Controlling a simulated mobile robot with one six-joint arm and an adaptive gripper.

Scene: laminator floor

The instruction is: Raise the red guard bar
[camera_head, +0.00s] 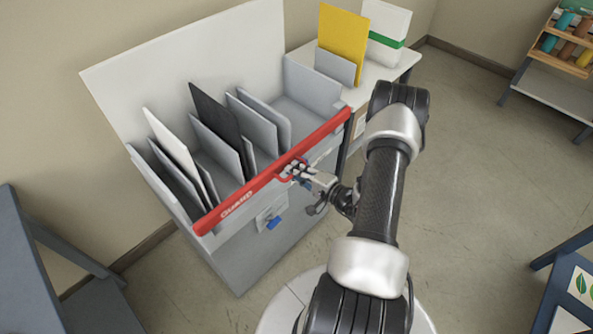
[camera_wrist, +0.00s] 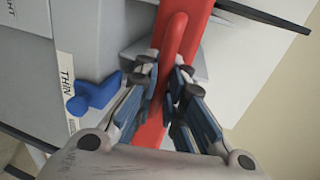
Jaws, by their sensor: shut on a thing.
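The red guard bar (camera_head: 240,202), marked GUARD, runs across the open front of the grey laminator cabinet (camera_head: 249,262). My gripper (camera_head: 294,172) is at the middle of the bar, shut on its red handle. In the wrist view the red bar (camera_wrist: 196,22) runs from the top down between the fingers, and my gripper (camera_wrist: 165,84) closes around the raised red handle (camera_wrist: 176,38). The fingertips partly hide the handle.
Grey dividers, a white sheet (camera_head: 172,140) and a black sheet (camera_head: 212,112) stand in the cabinet. A blue knob (camera_head: 273,223) is on its front, near a THIN label (camera_wrist: 66,88). A side table (camera_head: 392,62) holds a yellow panel (camera_head: 343,38).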

